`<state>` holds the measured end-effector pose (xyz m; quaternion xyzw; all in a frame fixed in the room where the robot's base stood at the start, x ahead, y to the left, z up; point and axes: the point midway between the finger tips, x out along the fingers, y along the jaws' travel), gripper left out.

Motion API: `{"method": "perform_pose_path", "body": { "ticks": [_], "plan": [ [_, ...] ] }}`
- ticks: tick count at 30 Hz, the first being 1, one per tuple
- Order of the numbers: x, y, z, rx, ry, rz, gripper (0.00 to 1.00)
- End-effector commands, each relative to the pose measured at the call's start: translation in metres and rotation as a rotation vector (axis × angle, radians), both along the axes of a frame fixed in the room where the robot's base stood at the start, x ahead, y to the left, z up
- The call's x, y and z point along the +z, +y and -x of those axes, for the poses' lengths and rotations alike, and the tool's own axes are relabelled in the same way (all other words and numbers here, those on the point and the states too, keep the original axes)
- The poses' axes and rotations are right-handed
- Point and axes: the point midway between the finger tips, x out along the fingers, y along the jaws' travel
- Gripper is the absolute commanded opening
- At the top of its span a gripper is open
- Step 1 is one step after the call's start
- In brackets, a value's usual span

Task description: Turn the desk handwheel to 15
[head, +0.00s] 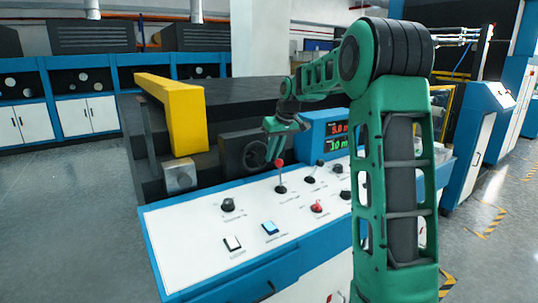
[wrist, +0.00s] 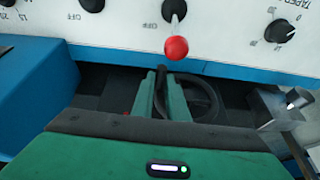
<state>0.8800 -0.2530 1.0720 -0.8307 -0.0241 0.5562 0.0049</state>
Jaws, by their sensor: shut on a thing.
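The desk handwheel (head: 247,156) is a dark wheel on the black upright face behind the white control panel. In the wrist view its black rim (wrist: 213,100) curves to the right of my fingers. My green gripper (head: 274,150) reaches down in front of the wheel's right side. In the wrist view the two green fingers of my gripper (wrist: 160,100) are shut on a dark part of the handwheel, with the exact contact partly hidden.
A red-knobbed lever (head: 280,170) stands on the white panel (head: 190,225) close to my gripper; its red ball (wrist: 176,47) is just beyond the fingertips. Several knobs and switches sit around it. A yellow guard (head: 175,115) rises left of the wheel.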

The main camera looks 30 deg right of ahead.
Motion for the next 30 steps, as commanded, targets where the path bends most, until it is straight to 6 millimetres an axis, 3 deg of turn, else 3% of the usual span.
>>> {"method": "perform_pose_path", "body": {
  "ticks": [15,30],
  "plan": [
    [-0.027,-0.007,0.0,-0.004,0.016,-0.457,0.0],
    [-0.049,0.003,0.0,-0.004,0.03,-0.889,0.0]
  ]
}}
